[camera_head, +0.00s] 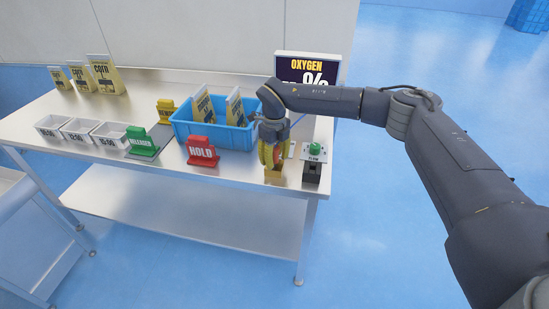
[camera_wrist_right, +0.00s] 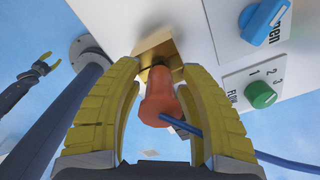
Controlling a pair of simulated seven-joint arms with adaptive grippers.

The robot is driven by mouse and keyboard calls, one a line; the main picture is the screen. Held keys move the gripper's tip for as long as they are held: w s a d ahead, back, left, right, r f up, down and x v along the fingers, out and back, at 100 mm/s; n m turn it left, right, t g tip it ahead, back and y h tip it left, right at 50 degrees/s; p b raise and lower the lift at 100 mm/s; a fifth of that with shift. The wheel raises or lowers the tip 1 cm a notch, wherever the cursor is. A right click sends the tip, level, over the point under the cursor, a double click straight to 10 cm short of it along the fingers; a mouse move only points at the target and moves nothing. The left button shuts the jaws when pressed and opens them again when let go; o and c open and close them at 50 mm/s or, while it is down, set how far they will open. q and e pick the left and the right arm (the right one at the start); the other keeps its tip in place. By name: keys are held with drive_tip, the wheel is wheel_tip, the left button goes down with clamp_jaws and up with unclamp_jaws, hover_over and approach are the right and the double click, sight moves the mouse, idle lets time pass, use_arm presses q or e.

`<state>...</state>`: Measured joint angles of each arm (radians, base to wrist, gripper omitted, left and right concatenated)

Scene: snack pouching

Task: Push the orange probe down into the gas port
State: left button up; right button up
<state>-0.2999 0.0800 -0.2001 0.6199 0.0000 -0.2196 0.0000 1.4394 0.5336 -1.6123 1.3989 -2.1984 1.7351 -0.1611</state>
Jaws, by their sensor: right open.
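The orange probe (camera_wrist_right: 158,100) shows between the fingers of my right gripper (camera_wrist_right: 158,95) in the right wrist view, with a blue cable beside it. Its far end meets the brass gas port (camera_wrist_right: 153,52); how deep it sits is hidden. My right gripper is open, with one yellow finger on either side of the probe. In the head view the right gripper (camera_head: 272,155) is over the front right part of the table, by the green-knob unit. A distant dark gripper, seemingly my left (camera_wrist_right: 44,66), shows at the left of the wrist view, too small to judge.
A white panel carries a blue knob (camera_wrist_right: 264,20) and a green knob (camera_wrist_right: 260,94) close right of the fingers. On the table (camera_head: 160,165) stand a blue crate (camera_head: 232,137), a red HOLD sign (camera_head: 202,152), a green sign (camera_head: 140,141) and white bins (camera_head: 78,132).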

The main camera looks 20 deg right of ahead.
drive_tip(key=shift+r, duration=0.1)
wheel_tip(320, 180, up, 12)
drive_tip(key=shift+f, duration=0.1)
idle(0.4)
